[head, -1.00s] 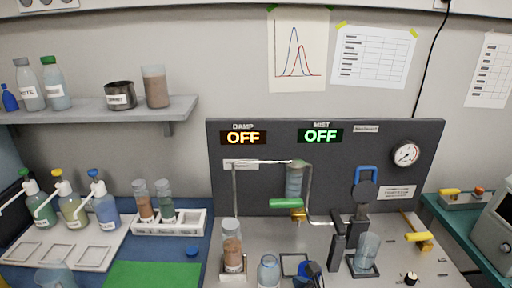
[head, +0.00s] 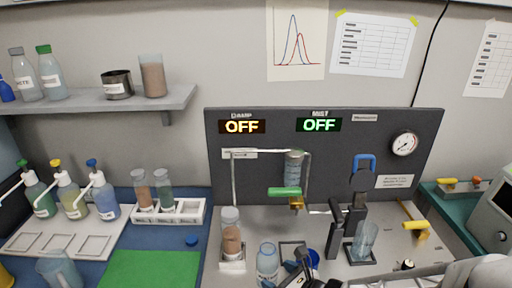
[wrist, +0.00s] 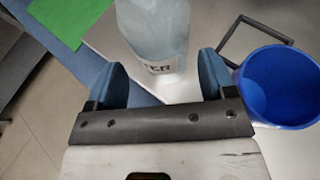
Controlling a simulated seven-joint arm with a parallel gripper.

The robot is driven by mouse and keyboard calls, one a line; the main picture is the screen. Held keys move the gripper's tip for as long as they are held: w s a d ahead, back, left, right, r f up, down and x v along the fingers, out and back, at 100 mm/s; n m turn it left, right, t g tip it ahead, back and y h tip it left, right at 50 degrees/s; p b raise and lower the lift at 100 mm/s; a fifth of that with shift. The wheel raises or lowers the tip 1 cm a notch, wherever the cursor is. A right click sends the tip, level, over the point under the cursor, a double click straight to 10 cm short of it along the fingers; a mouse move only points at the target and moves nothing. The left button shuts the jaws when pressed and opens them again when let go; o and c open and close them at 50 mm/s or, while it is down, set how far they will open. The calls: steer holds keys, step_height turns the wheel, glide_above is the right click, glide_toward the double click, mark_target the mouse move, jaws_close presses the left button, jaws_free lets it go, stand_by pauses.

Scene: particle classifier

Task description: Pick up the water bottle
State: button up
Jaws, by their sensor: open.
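The water bottle (head: 268,260) is a clear, pale bluish bottle standing on the light worktop at the lower middle of the head view. In the wrist view the bottle (wrist: 155,30) shows a white label with the letters "TER" visible; its top is cut off by the frame. My gripper (wrist: 160,76) has its two blue finger pads apart, with the bottle's lower part just beyond and between them. No contact is visible. In the head view my gripper (head: 296,277) is low beside the bottle's right side, partly cut off by the bottom edge.
A blue cup (wrist: 282,85) stands close right of my gripper, near an empty dark square frame (wrist: 252,40). A tube with brown contents (head: 231,238) stands left of the bottle. The panel apparatus (head: 294,175) rises behind. A green mat (head: 150,270) lies left.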

mark_target(276, 266)
steer(key=shift+x, duration=2.25)
steer(key=shift+w+d, duration=0.1)
steer(key=shift+d, duration=0.05)
steer(key=c, duration=0.9)
steer(key=shift+r, duration=0.55)
steer(key=shift+r, duration=1.25)
steer(key=shift+s+d+r, duration=0.2)
steer(key=shift+s+d, duration=0.35)
steer(key=shift+s, duration=1.25)
steer(key=shift+s+d+r, duration=0.2)
steer(key=shift+s+d, duration=0.3)
steer(key=shift+s, duration=1.25)
steer(key=shift+s+d+r, duration=0.15)
steer(key=shift+s+d, duration=0.4)
steer(key=shift+s, duration=1.25)
steer(key=shift+s+d+r, duration=0.1)
steer(key=shift+s+d, duration=0.15)
steer(key=shift+s, duration=0.5)
steer(key=shift+s+d+r, duration=0.1)
steer(key=shift+s+d, duration=0.1)
steer(key=shift+s, duration=0.6)
steer(key=shift+s+d, duration=0.25)
steer(key=shift+s, duration=0.5)
